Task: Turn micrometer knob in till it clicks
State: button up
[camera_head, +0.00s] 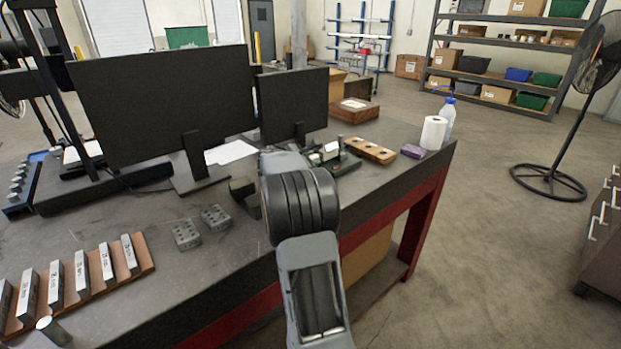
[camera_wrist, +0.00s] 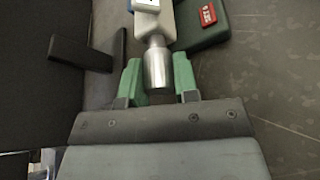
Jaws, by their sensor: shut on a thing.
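In the wrist view the micrometer's silver knob (camera_wrist: 157,66) lies between the green finger pads of my gripper (camera_wrist: 158,78), which is shut on it. The knob joins a light grey micrometer body (camera_wrist: 181,20) with a small display, cut off at the top edge. A dark green base (camera_wrist: 210,32) with a red label is beside the body. In the head view the green micrometer stand (camera_head: 345,163) is on the bench, partly behind my arm. My fingertips and the knob cannot be made out there.
Two monitors (camera_head: 165,115) (camera_head: 292,100) stand behind on the bench. A wooden block with holes (camera_head: 370,150), a purple item (camera_head: 413,151), a paper roll (camera_head: 433,132) and a bottle (camera_head: 448,118) are at right. Two grey perforated blocks (camera_head: 186,235) (camera_head: 216,217) lie left of my arm.

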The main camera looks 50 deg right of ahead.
jog(key=m+b, duration=0.1)
jog(key=b, duration=0.2)
jog(key=m+t+b, duration=0.1)
jog(key=b, duration=0.3)
jog(key=f+m+t+h+b, duration=0.1)
jog(key=b, duration=0.2)
jog(key=shift+m+b, duration=0.3)
jog(key=shift+b, duration=0.05)
jog(key=b, duration=0.2)
jog(key=m+b, duration=0.1)
jog(key=shift+r+m+t+h+b, duration=0.25)
jog(key=shift+m+t+h+b, duration=0.05)
jog(key=shift+b, duration=0.05)
jog(key=shift+r, duration=0.1)
jog(key=shift+r+b, duration=0.15)
jog(key=shift+b, duration=0.3)
jog(key=o, duration=0.9)
jog(key=shift+o, duration=0.2)
jog(key=shift+a, duration=0.1)
jog(key=shift+v, duration=3.65)
